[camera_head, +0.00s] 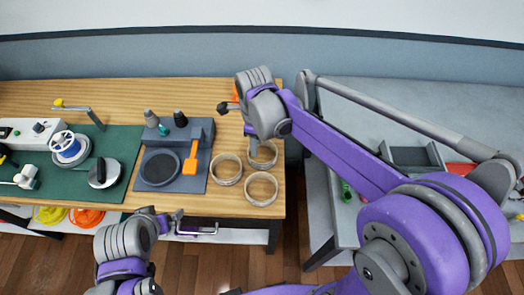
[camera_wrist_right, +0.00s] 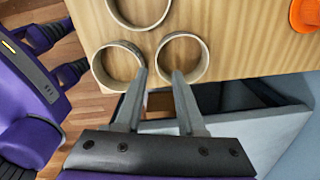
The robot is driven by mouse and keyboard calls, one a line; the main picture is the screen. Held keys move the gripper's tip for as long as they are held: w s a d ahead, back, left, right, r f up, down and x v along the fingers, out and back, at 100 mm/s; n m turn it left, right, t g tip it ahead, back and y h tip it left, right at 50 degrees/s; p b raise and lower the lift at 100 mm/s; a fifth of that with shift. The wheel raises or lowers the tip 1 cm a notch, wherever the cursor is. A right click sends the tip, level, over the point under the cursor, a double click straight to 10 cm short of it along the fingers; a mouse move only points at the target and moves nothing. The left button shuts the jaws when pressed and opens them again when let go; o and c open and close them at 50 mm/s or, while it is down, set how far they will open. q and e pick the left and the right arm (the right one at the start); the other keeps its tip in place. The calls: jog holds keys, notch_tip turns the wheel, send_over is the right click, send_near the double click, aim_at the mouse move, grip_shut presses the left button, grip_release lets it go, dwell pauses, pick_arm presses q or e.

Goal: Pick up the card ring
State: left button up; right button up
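Three tan, card-like rings lie flat at the right end of the wooden bench: a left one (camera_head: 226,181), a far one (camera_head: 274,163) and a near one (camera_head: 261,203). I cannot tell which is the task's card ring. My right gripper (camera_head: 252,150) points down at the far ring and partly hides it. In the right wrist view the right gripper (camera_wrist_right: 160,73) is open and empty. One finger appears over the inside of the far ring (camera_wrist_right: 207,57), the other between it and the near ring (camera_wrist_right: 96,66). My left gripper (camera_head: 176,216) is by the bench's front edge, its fingers unclear.
A grey station (camera_head: 197,178) with a round dark plate and an orange spatula (camera_head: 191,160) stands left of the rings. A green mat (camera_head: 120,145) with spools lies further left. A grey table (camera_head: 345,215) with trays stands right, across a gap.

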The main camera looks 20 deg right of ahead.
aim_at(259, 164)
jog(key=f, duration=0.4)
jog(key=shift+s+f, duration=0.3)
jog(key=shift+s, duration=0.05)
jog(key=shift+w+f, duration=0.1)
jog(key=shift+f, duration=0.5)
jog(key=f, duration=0.5)
jog(key=shift+d, duration=0.25)
grip_shut()
